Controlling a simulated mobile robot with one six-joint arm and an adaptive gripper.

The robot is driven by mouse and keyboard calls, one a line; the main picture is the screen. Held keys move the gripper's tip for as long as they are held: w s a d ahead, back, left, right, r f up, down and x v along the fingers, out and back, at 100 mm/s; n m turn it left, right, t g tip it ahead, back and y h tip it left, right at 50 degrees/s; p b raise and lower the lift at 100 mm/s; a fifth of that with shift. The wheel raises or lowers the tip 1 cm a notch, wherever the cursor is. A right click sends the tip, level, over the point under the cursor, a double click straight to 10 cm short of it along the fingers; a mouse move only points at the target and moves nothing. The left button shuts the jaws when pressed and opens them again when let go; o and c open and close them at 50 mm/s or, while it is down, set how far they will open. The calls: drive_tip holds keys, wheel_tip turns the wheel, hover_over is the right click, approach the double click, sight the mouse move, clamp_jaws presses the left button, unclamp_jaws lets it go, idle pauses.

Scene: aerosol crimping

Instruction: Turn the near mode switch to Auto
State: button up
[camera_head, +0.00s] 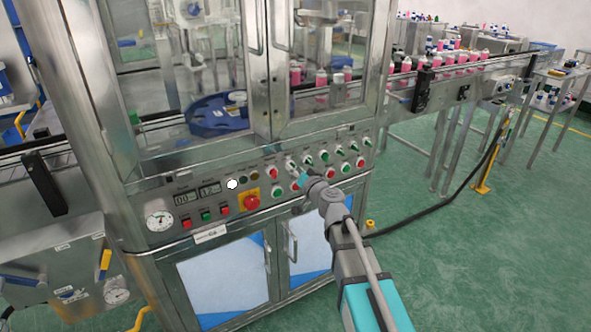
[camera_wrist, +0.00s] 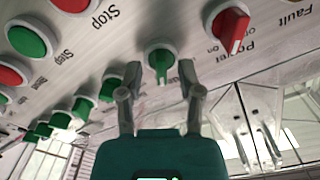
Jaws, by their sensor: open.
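The control panel (camera_head: 215,190) carries rows of switches and buttons. My gripper (camera_head: 301,182) is close in front of its middle section, pointing at the panel face. In the wrist view my gripper (camera_wrist: 163,80) has its two fingers apart on either side of a green-handled round switch (camera_wrist: 161,60).
A red power switch (camera_wrist: 232,32) is right of the fingers in the wrist view. The yellow-backed emergency button (camera_head: 249,200) is left of my gripper. A conveyor (camera_head: 465,70) carries pink bottles.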

drive_tip(key=v, duration=1.1)
drive_tip(key=shift+s, duration=0.1)
drive_tip(key=s+d+f+n+g+h, duration=0.1)
drive_tip(key=s+d+f+n+g, duration=0.1)
drive_tip(key=s+f+g, duration=0.3)
drive_tip(key=s+d+f+n+g+h, duration=0.1)
drive_tip(key=s+f+g+h, duration=0.15)
drive_tip(key=f+g, duration=0.4)
drive_tip(key=s+d+f+m+g+h, duration=0.2)
drive_tip(key=s+d+f+h, duration=0.15)
drive_tip(key=d, duration=0.25)
drive_tip(key=s+d+f+m+g+h, duration=0.1)
drive_tip(key=s+d+f+h, duration=0.2)
drive_tip(key=s+d, duration=0.3)
wheel_tip(320, 180, up, 22)
drive_tip(key=d+p, duration=0.1)
drive_tip(key=p, duration=2.1)
drive_tip(key=shift+w+m+p, duration=0.3)
drive_tip(key=shift+w+p, duration=0.1)
drive_tip(key=shift+w, duration=0.1)
drive_tip(key=shift+d+r+g, duration=0.1)
drive_tip(key=shift+d+g, duration=0.1)
drive_tip(key=shift+g, duration=0.05)
